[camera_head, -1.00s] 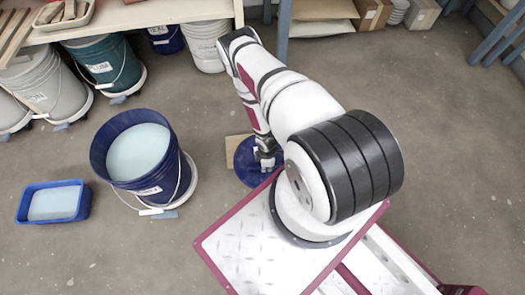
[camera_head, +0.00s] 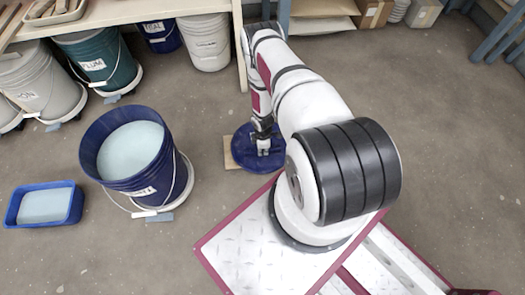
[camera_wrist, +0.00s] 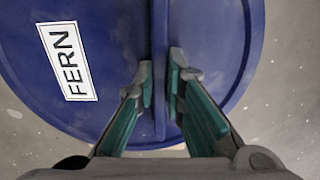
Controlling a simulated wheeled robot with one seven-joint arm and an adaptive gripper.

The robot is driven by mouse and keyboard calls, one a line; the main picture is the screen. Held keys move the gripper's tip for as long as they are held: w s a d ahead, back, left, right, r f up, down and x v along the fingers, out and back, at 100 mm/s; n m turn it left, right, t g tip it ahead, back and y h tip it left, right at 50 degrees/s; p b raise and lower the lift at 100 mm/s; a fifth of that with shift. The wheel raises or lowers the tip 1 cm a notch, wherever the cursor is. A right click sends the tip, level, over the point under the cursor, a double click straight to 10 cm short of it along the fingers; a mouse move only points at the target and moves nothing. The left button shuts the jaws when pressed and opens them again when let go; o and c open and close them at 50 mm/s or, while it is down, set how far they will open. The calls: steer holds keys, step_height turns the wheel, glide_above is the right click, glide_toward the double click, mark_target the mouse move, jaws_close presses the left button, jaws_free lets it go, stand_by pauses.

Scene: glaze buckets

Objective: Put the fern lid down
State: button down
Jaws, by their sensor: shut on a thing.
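The fern lid (camera_head: 246,158) is a round blue disc just left of my base. It also shows in the wrist view (camera_wrist: 110,105), with a white label reading FERN. A raised rib crosses its middle. My gripper (camera_head: 263,151) is over the lid; in the wrist view my gripper (camera_wrist: 162,88) has its two fingers closed on the rib. The lid looks flat and close to the floor, over a piece of cardboard (camera_head: 229,153). I cannot tell whether it touches the cardboard.
An open blue bucket (camera_head: 165,180) of pale glaze stands on a wheeled dolly to the left. A blue tray (camera_head: 70,207) lies further left. Several buckets stand under the shelf (camera_head: 150,14) at the back. Floor between bucket and lid is clear.

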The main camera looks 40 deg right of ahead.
steer(key=c, duration=1.7)
jaws_free()
steer(key=shift+o, duration=0.2)
steer(key=shift+r, duration=0.1)
